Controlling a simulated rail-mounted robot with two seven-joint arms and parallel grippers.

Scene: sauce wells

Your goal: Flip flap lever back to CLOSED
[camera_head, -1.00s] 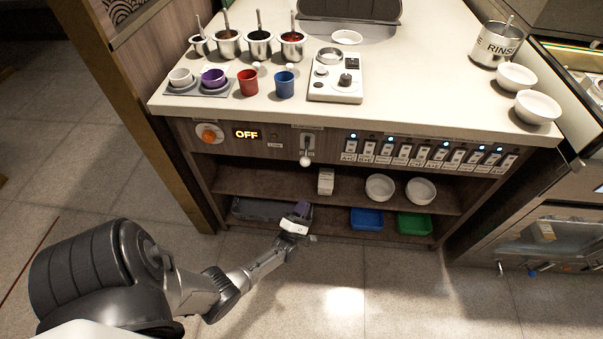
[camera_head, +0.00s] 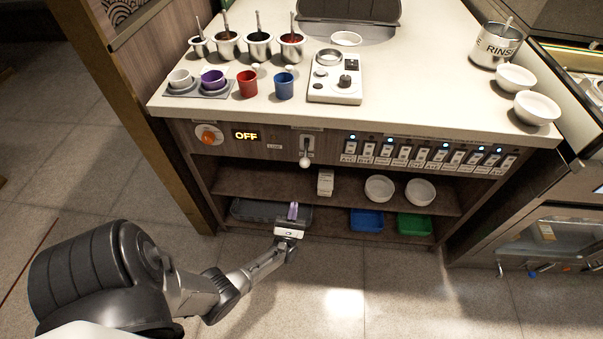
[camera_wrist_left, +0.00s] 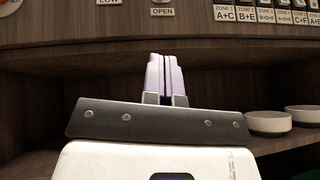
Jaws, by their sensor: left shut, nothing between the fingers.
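The flap lever (camera_head: 305,152) is on the counter's front panel, between the OFF display and the row of switches. Its white ball knob (camera_head: 305,162) hangs at the low end, below its plate. In the left wrist view an OPEN label (camera_wrist_left: 162,12) shows at the top edge; the lever's knob is not clear there. My left gripper (camera_head: 293,208) is below the lever, in front of the lower shelf, apart from it. Its purple-tinted fingers (camera_wrist_left: 164,78) are together, pointing up, with nothing between them. My right gripper is out of view.
An orange knob (camera_head: 208,133) and the OFF display (camera_head: 246,134) sit left of the lever, a row of lit switches (camera_head: 430,152) right. The middle shelf (camera_head: 240,181) below holds a white box (camera_head: 325,182) and bowls (camera_head: 380,187). Open floor lies in front.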

